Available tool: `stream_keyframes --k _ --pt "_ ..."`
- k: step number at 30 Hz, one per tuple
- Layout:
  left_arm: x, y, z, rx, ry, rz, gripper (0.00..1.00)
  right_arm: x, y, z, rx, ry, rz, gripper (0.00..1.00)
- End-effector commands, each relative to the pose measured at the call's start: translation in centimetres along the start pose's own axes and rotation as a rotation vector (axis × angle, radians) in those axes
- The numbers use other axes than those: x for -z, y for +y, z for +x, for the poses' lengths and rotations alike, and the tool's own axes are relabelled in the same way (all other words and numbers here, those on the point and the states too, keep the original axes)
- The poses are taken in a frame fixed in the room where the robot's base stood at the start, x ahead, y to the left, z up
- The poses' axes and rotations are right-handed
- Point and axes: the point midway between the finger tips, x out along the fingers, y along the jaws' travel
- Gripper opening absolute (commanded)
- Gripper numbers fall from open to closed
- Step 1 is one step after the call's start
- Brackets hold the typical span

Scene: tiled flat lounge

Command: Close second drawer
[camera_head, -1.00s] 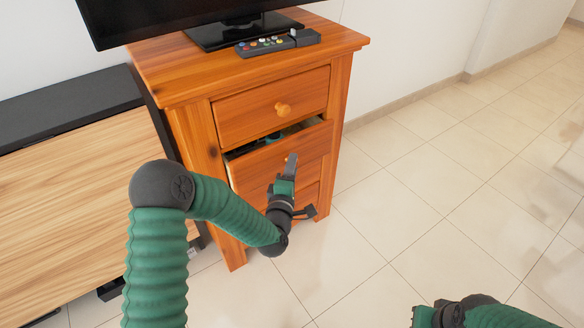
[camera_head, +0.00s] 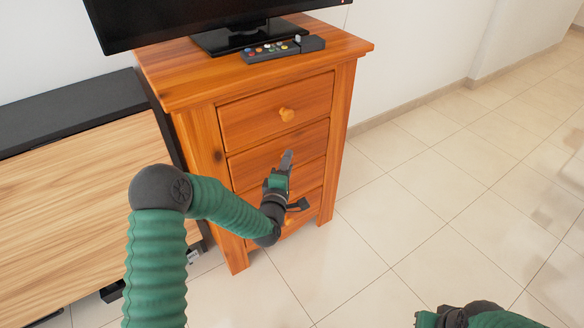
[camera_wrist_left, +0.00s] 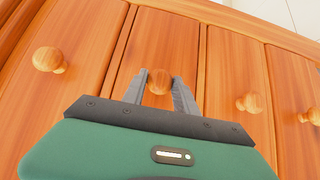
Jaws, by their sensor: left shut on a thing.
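The second drawer (camera_head: 250,168) of the orange wooden cabinet (camera_head: 188,150) looks flush with the front, with no gap at its top edge. My left gripper (camera_head: 287,158) is at the middle of this drawer's face. In the left wrist view its grey fingers are on both sides of a round wooden knob (camera_wrist_left: 158,82), shut on it. In the head view the gripper hides that knob. My right gripper (camera_head: 436,317) shows only in part at the bottom edge, over the floor, and its fingers are not clear.
The top drawer (camera_head: 240,120) is shut. A black TV (camera_head: 190,15) and a remote (camera_head: 268,50) are on the cabinet top. A low wood-and-black unit (camera_head: 70,200) stands at the left. The tiled floor (camera_head: 400,200) at the right is clear.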

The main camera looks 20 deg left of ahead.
Motion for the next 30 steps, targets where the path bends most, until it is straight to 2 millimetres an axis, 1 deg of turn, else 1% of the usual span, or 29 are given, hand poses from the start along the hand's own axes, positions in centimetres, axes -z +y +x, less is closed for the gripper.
stream_keyframes --k 1,6,7,11,20,23,26,30 --pt "0.4 -0.2 0.1 0.004 0.008 0.001 0.0 0.0 0.0 0.1 0.0 0.0 0.0 0.0" --pt "0.5 -0.2 0.1 0.003 0.01 0.002 0.0 0.0 0.0 0.1 0.0 0.0 0.0 0.0" --pt "0.5 -0.2 0.1 0.003 0.011 0.002 0.38 0.0 0.0 0.1 0.0 0.0 0.0 0.0" --pt "0.4 -0.1 0.1 0.001 0.009 0.002 0.55 0.0 0.0 0.1 0.0 0.0 0.0 0.0" --pt "0.3 0.1 -0.1 -0.002 0.006 0.002 0.55 0.0 0.0 -0.1 0.0 0.0 0.0 0.0" --pt "0.2 0.3 -1.0 -0.001 0.005 0.002 0.55 0.1 0.0 -0.7 0.0 0.0 0.0 0.0" --pt "0.2 0.5 -3.0 0.002 0.005 0.001 0.55 0.4 0.0 -1.8 0.0 0.0 0.0 0.0" --pt "0.2 0.5 -7.1 0.005 0.004 0.0 0.55 0.8 0.0 -3.5 0.0 0.0 0.0 0.0"
